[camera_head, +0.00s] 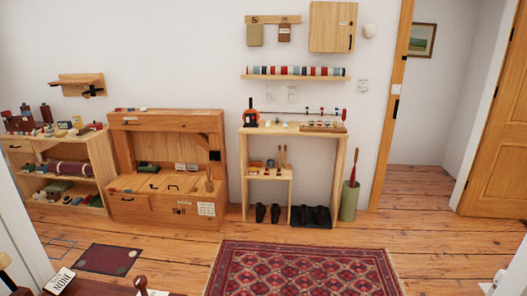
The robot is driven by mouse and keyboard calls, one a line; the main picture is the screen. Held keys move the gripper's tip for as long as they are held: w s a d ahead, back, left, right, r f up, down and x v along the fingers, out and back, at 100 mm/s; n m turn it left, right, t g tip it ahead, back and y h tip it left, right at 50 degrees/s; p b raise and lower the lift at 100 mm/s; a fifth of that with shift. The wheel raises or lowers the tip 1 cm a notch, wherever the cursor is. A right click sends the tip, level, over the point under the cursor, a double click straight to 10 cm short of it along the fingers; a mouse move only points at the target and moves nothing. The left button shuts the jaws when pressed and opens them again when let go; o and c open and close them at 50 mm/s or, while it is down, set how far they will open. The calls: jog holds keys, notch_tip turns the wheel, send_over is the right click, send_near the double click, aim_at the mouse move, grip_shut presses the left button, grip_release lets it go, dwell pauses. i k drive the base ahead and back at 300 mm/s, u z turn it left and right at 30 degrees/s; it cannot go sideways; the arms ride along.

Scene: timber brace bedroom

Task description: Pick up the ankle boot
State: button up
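Several dark shoes or boots stand on the floor under the light wood console table (340,150) against the back wall. One dark pair (267,213) stands at the left, below the small shelf. More dark footwear (310,215) stands on a black tray at the right. They are small and dark here, so I cannot tell which is the ankle boot. My gripper is not in view.
A patterned red rug (305,268) lies in front of the table. A green umbrella stand (349,201) is at its right, a wooden bench chest (165,208) at its left. A small dark mat (108,259) lies left. The doorway is at the right; wooden floor between is clear.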

aim_at(318, 212)
jog(key=u, duration=0.2)
jog(key=i, duration=3.75)
jog(key=u, duration=0.1)
